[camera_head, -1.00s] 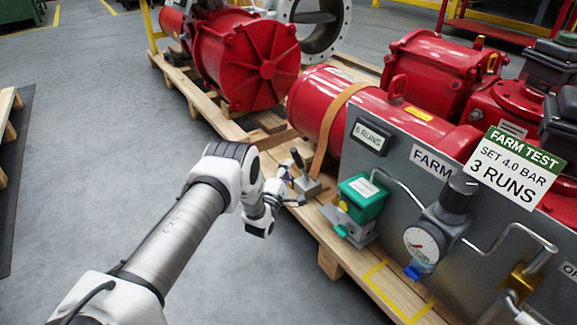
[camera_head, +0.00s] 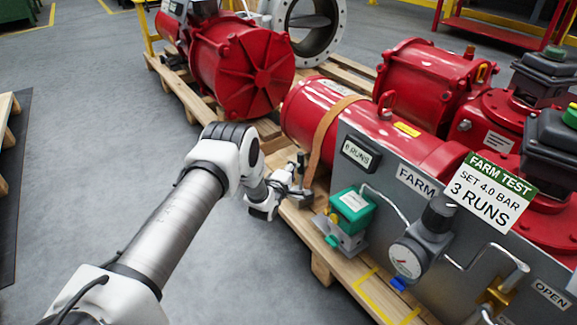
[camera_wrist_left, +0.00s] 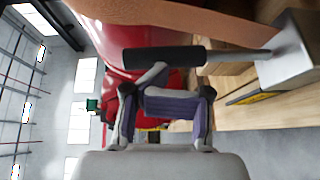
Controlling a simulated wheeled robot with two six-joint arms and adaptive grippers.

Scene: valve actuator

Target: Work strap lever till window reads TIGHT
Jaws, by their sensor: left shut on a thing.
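The strap lever has a black grip (camera_wrist_left: 165,55) and a thin metal rod running to a grey ratchet block (camera_wrist_left: 285,55) in the left wrist view. In the head view the lever (camera_head: 301,159) stands beside the orange strap (camera_head: 321,135) over the red cylinder (camera_head: 312,108). My left gripper (camera_head: 294,186) is at the lever, low beside the pallet edge. The tightness window cannot be read in either view. My right gripper is not in view.
A green-topped box (camera_head: 351,209) stands on the pallet (camera_head: 322,262) right of my left gripper. Behind it are a grey panel (camera_head: 370,185) and a gauge (camera_head: 406,260). Another red actuator (camera_head: 245,65) sits behind. The floor (camera_head: 90,150) to the left is clear.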

